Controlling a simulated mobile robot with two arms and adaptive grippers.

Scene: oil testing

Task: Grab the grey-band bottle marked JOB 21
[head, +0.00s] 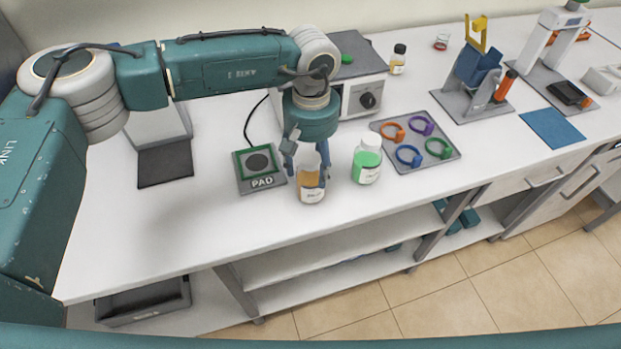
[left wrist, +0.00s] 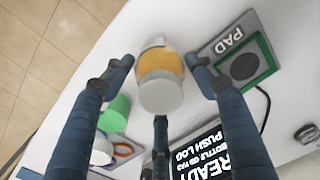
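A bottle with amber liquid and a white label (head: 311,194) stands upright on the white bench. Its label text is too small to read, and I cannot make out a grey band. My left gripper (head: 308,168) points down over it, with fingers around its upper part. In the left wrist view the bottle's pale cap (left wrist: 160,92) lies between the spread fingers, with gaps on both sides. A second bottle, with green liquid and a white cap (head: 367,162), stands just to the right; its label is also unreadable. My right gripper is not in view.
A PAD plate (head: 262,184) lies left of the amber bottle. A grey tray (head: 449,154) with coloured rings is right of the green bottle. A grey box with a knob (head: 367,101) stands behind. A READY display (left wrist: 205,155) shows near the gripper. The bench's left front is clear.

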